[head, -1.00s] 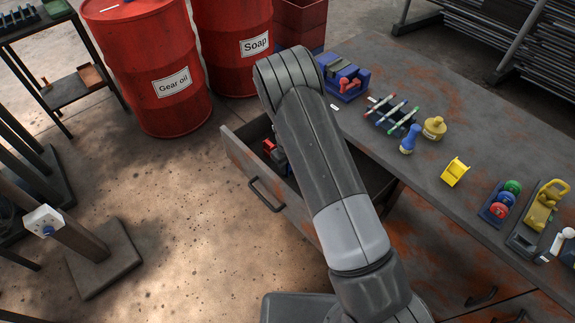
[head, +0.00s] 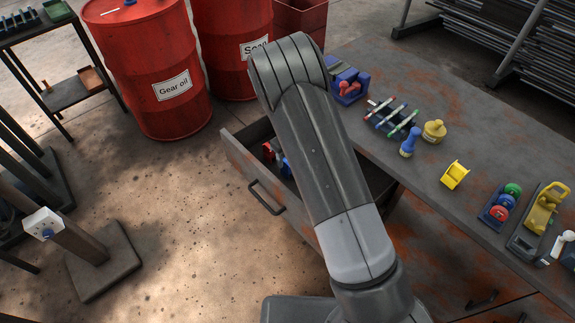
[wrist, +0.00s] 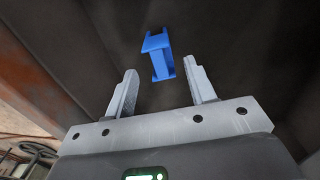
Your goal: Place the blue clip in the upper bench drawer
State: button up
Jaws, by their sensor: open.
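The blue clip (wrist: 158,55) is a small I-shaped block. In the wrist view it lies against a dark surface that looks like the drawer's inside, ahead of and between my fingertips, with a gap on both sides. My gripper (wrist: 162,72) is open and empty. In the head view my arm hides most of the gripper. The upper bench drawer (head: 248,172) is pulled out from the bench. A bit of blue (head: 284,167) shows inside it beside my arm; I cannot tell if it is the clip.
A red item (head: 268,152) shows in the drawer. Red drums (head: 150,65) stand behind the drawer.

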notch_tip(320, 180, up, 5)
jog(key=shift+r, duration=0.1)
jog(key=shift+d+r, duration=0.1)
jog(key=shift+r, duration=0.2)
jog(key=s+d+r+n+t+y, duration=0.1)
jog(key=s+d+r+n, duration=0.25)
jog(key=r, duration=0.45)
jog(key=s+d+r+n, duration=0.3)
jog(key=r+n, duration=0.2)
jog(key=r, duration=0.3)
jog(key=s+d+r+n+t+y, duration=0.1)
jog(key=s+d+r+n, duration=0.3)
jog(key=r, duration=0.4)
jog(key=s+d+r+n+t, duration=0.1)
jog(key=s+d+r+n, duration=0.1)
jog(key=s+n, duration=0.2)
jog(key=s+d+r+n+t+h, duration=0.1)
jog(key=s+d+r+n, duration=0.2)
jog(key=s, duration=0.7)
jog(key=s+d+r+n+t+h, duration=0.1)
jog(key=s+d+r+n, duration=0.2)
jog(key=s+n, duration=0.4)
jog(key=shift+r+t, duration=0.2)
jog(key=shift+t, duration=0.1)
jog(key=shift+n, duration=0.25)
